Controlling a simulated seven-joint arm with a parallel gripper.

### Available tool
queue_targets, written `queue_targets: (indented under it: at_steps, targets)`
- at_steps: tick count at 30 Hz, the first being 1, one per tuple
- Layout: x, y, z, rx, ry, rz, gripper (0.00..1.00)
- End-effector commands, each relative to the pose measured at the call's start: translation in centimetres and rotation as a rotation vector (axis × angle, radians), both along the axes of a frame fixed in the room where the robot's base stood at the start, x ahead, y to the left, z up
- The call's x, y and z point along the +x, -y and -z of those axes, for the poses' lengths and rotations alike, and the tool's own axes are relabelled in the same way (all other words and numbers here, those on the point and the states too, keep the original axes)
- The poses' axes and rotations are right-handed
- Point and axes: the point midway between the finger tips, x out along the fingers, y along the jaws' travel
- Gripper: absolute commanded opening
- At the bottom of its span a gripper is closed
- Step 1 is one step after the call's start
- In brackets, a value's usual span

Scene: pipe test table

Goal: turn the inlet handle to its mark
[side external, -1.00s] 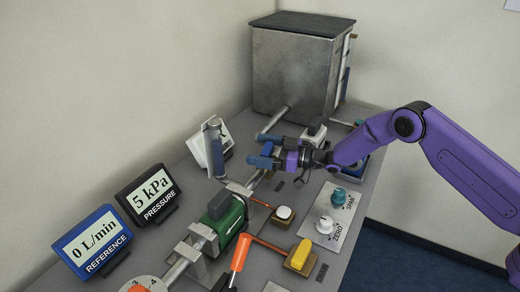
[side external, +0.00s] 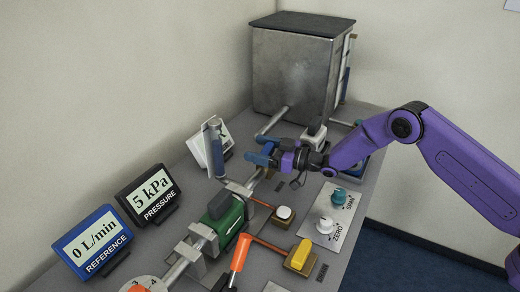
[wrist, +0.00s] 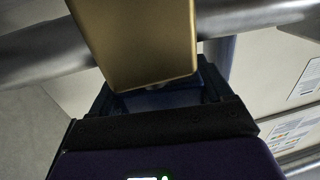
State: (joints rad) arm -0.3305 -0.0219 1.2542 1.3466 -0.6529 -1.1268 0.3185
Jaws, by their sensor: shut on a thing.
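My gripper (side external: 264,154) is at the pipe run in the middle of the table, in front of the grey tank. Its blue fingers are shut on the inlet handle, which they mostly hide in the side view. In the wrist view my gripper (wrist: 160,92) has a brass-coloured block (wrist: 138,40) right in front of its fingers. I cannot tell whether this block is the handle or the valve body. A steel pipe (wrist: 40,52) crosses behind the block. The handle's mark cannot be made out.
A pressure display (side external: 150,194) reads 5 kPa and a reference display (side external: 92,241) reads 0 L/min. A green pipe unit (side external: 226,222), an orange handle (side external: 240,252) and a knob panel (side external: 332,213) stand nearby. The grey tank (side external: 290,72) is behind.

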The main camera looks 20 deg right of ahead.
Motion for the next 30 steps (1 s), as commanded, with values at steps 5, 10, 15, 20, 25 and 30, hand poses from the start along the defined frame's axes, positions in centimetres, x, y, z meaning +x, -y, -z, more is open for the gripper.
queue_targets:
  at_steps: [5,10,15,20,25,30]
  targets:
    - [0.13,0.01,-0.14,0.002,0.000,0.098,0.49]
    - [0.22,0.11,-0.12,0.001,0.000,0.152,0.49]
    - [0.24,0.19,-0.09,-0.001,0.001,0.164,0.49]
    - [0.24,0.19,-0.09,-0.001,0.001,0.163,0.49]
    - [0.24,0.19,-0.07,-0.001,0.001,0.163,1.00]
    - [0.22,0.25,-0.04,-0.001,0.000,0.163,1.00]
